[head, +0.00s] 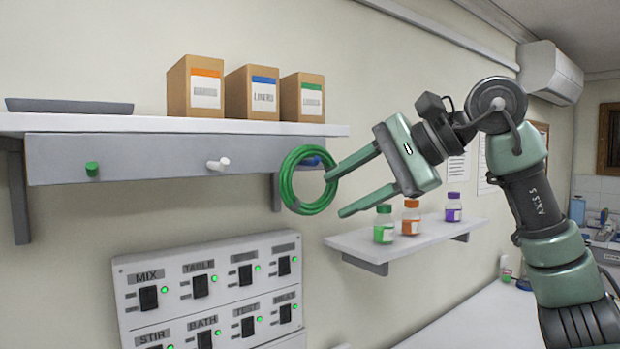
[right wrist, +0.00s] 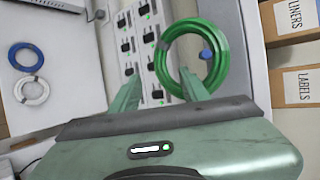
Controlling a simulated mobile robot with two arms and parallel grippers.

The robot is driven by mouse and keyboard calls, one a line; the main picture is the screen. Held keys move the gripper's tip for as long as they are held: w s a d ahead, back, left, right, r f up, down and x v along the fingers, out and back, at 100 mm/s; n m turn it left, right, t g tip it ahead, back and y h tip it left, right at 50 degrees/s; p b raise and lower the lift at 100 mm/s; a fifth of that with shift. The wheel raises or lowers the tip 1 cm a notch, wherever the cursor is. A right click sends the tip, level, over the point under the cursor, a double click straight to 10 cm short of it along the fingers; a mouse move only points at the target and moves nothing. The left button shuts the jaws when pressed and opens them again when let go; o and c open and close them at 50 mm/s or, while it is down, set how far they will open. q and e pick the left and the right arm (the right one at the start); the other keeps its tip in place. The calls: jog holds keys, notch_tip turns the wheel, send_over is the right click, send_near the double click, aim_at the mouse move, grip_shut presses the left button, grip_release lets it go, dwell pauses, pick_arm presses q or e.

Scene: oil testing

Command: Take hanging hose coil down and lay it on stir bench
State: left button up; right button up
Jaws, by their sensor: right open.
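The green hose coil (head: 287,182) hangs on a blue peg (head: 311,160) at the right end of the shelf's front board. My right gripper (head: 333,195) is open and comes at the coil from the right. In the head view its upper fingertip overlaps the coil's right edge; the lower one is just right of it. In the right wrist view the coil (right wrist: 222,55) lies just past the fingertips (right wrist: 160,76), with one finger overlapping its rim. I cannot tell whether they touch. My left gripper is not in view. I cannot identify the stir bench for certain.
Three cardboard boxes (head: 252,93) and a dark tray (head: 69,105) stand on the upper shelf. Green and white pegs stick out below. A lower shelf (head: 400,247) holds three small bottles near my right gripper. A switch panel (head: 215,290) is below the coil.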

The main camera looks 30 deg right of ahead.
aim_at(316, 205)
jog(key=x, duration=0.3)
jog(key=shift+w+a+p, duration=0.1)
jog(key=shift+w+p, duration=0.05)
jog(key=shift+p, duration=0.15)
jog(key=shift+w+a+f, duration=0.3)
jog(key=shift+w, duration=0.2)
jog(key=shift+s, duration=0.1)
jog(key=c, duration=0.9)
grip_shut()
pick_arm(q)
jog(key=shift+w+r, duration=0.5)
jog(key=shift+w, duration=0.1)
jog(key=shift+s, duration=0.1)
